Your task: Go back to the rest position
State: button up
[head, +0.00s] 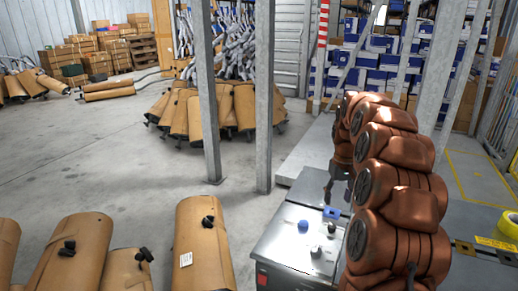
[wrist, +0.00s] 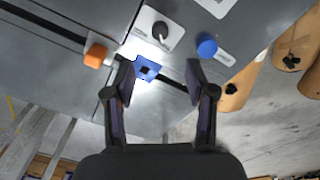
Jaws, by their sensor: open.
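My gripper (wrist: 160,66) is open in the wrist view, its two dark fingers apart with nothing held between them. It points down over the grey table top (wrist: 70,100). In the head view my gripper (head: 336,188) is small and dark below my reddish-brown arm, above the grey cabinet top. A blue square piece with a dark centre (wrist: 147,69) shows near the left fingertip; whether they touch cannot be told. A blue round knob (wrist: 206,45) lies beyond the right finger. An orange block (wrist: 96,54) is at the left.
A black knob on a white plate (wrist: 160,30) stands beyond the gripper. A yellow tape roll (head: 509,223) lies at the far right. Open floor (head: 90,150) lies at the left.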

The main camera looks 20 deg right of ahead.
jog(key=s+a+r+n+g, duration=0.1)
jog(key=s+a+r+n, duration=0.15)
jog(key=s+a, duration=1.45)
jog(key=s+a+f+g, duration=0.15)
jog(key=s+a, duration=0.25)
jog(key=s, duration=0.7)
jog(key=s+a+f, duration=0.2)
jog(key=s+a, duration=0.1)
jog(key=s, duration=0.8)
jog(key=s+p+v, duration=0.2)
jog(key=p+v, duration=1.2)
jog(key=v, duration=0.1)
jog(key=shift+a+r+m+t, duration=0.25)
jog(key=shift+m+t, duration=0.1)
jog(key=shift+m, duration=0.1)
jog(key=shift+s, duration=0.1)
jog(key=shift+c, duration=0.4)
